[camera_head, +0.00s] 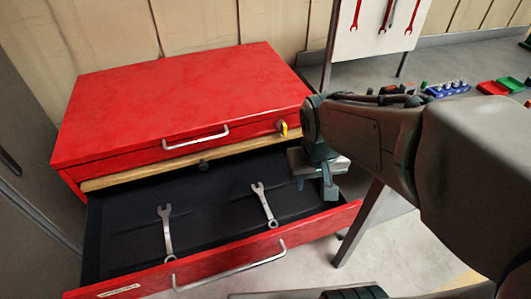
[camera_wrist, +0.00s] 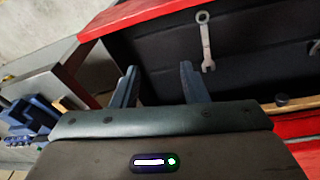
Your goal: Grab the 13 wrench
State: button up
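Two grey metal wrenches lie in the open drawer (camera_head: 120,240): a left wrench (camera_head: 167,232) and a right wrench (camera_head: 265,205). No size marking is readable on either, so I cannot tell which is the 13. My gripper (camera_head: 328,188) is above the drawer's right end, to the right of the right wrench and apart from it. In the wrist view my gripper (camera_wrist: 158,78) has its two blue-grey fingers spread, with nothing between them. One wrench (camera_wrist: 207,45) shows there just beyond the right finger. Part of another (camera_wrist: 314,47) shows at the right edge.
The red tool chest (camera_head: 180,95) rises behind the drawer, with a yellow-tagged key in its lock (camera_head: 283,128). The drawer's red front (camera_head: 220,255) has a bar handle. Red wrenches hang on a white board (camera_head: 375,25). Coloured trays (camera_head: 497,87) stand at right.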

jog(key=w+a+n+g+p, duration=0.1)
jog(key=w+a+n+p, duration=0.1)
jog(key=w+a+p, duration=0.25)
jog(key=g+p, duration=0.1)
jog(key=p, duration=0.1)
send_near(264, 201)
jog(key=shift+s+d+f+n+y, duration=0.2)
jog(key=shift+f+n+y, duration=0.1)
jog(key=shift+f, duration=0.35)
jog(key=shift+w+f, duration=0.1)
jog(key=shift+f, duration=1.4)
jog(key=shift+w+f, duration=0.15)
jog(key=shift+f, duration=1.55)
jog(key=shift+f, duration=0.2)
grip_shut()
